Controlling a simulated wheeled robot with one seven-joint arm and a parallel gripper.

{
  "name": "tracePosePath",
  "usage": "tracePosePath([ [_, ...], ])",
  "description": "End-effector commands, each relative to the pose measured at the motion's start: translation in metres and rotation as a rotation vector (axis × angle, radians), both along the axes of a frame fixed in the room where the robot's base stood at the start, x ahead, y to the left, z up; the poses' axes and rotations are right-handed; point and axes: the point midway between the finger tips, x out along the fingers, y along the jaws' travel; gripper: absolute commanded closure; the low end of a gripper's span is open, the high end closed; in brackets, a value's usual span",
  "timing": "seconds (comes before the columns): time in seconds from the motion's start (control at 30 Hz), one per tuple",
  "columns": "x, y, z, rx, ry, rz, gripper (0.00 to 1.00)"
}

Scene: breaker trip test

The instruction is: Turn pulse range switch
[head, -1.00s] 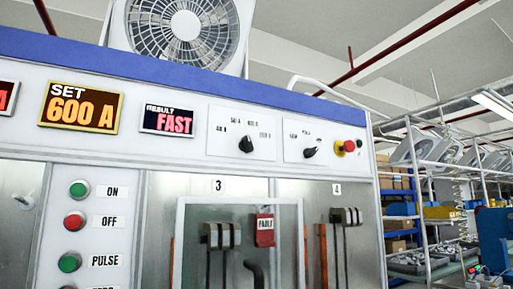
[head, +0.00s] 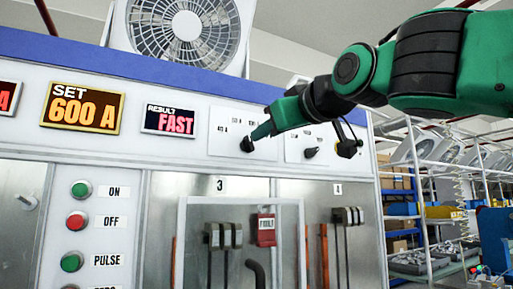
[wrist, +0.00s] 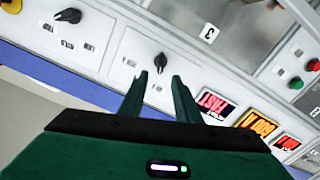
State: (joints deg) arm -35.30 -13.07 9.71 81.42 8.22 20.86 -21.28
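Two black rotary knobs sit on white plates high on the panel; their labels are too small to read surely, so I cannot tell which is the pulse range switch. The left knob (head: 246,145) lies just beside my fingertips. My gripper (head: 260,133) reaches in from the right, pointing at it. In the wrist view the two green fingers of my gripper (wrist: 160,77) stand apart, with this knob (wrist: 160,62) just beyond and between their tips. I cannot tell whether they touch it. The right knob (head: 310,152) also shows in the wrist view (wrist: 68,15).
A SET display (head: 81,107) reads 600 A and a RESULT display (head: 168,120) reads FAST. ON, OFF and PULSE buttons (head: 80,220) are below left. A framed guard (head: 241,201) with a red FAULT tag (head: 266,228) stands below. Shelves (head: 415,225) are at right.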

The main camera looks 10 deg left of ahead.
Motion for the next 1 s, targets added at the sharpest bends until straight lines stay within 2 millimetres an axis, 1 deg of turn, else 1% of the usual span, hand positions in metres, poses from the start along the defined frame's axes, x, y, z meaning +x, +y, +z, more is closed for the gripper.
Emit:
tracePosePath([
  [0.03, 0.007, 0.006, -0.001, -0.001, 0.002, 0.000, 0.70],
  [0.3, 0.044, 0.033, -0.001, -0.001, 0.003, 0.000, 0.70],
  [0.5, 0.064, 0.047, -0.001, -0.002, 0.002, -0.001, 0.70],
  [0.7, 0.072, 0.053, -0.001, -0.001, 0.002, -0.002, 0.70],
  [0.97, 0.072, 0.053, -0.001, -0.001, 0.001, -0.002, 0.70],
  [1.0, 0.072, 0.053, -0.001, -0.001, 0.002, -0.002, 0.75],
])
